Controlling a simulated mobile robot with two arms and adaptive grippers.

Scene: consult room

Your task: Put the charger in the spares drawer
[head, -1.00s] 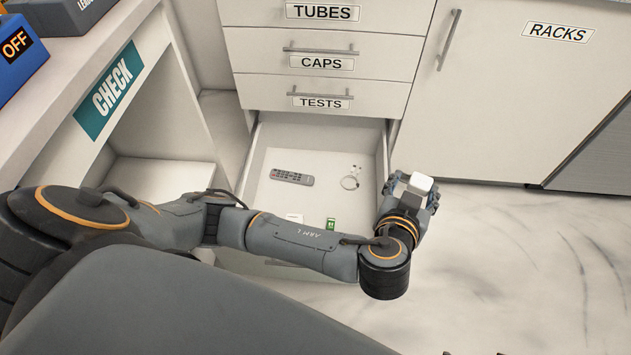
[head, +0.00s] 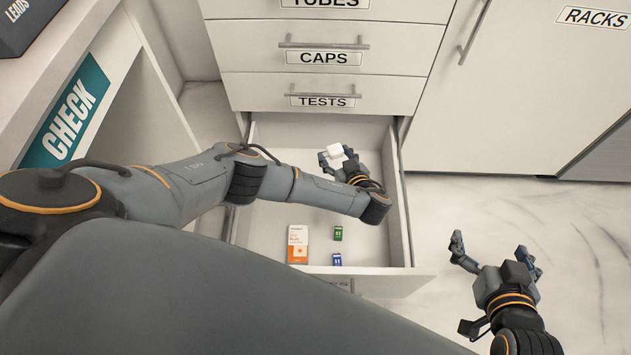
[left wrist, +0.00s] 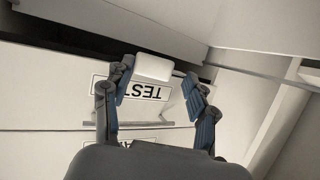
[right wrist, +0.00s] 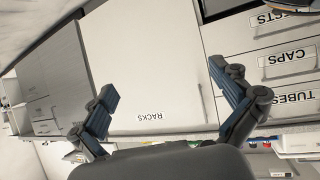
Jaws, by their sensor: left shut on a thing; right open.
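The charger (head: 336,152) is a small white block held in my left gripper (head: 338,160), over the back right part of the open drawer (head: 403,276). The charger also shows between the fingers in the left wrist view (left wrist: 153,67). My left forearm hides the middle of the drawer. I cannot tell how high the charger is above the drawer floor. My right gripper (head: 497,258) is open and empty, to the right of the drawer over the floor.
In the drawer's front part lie an orange and white box (head: 298,244), a small green item (head: 338,233) and a small blue item (head: 337,259). The closed TESTS drawer (head: 270,92) is above. A RACKS cupboard (head: 500,100) is closed at right. A CHECK counter (head: 110,52) stands at left.

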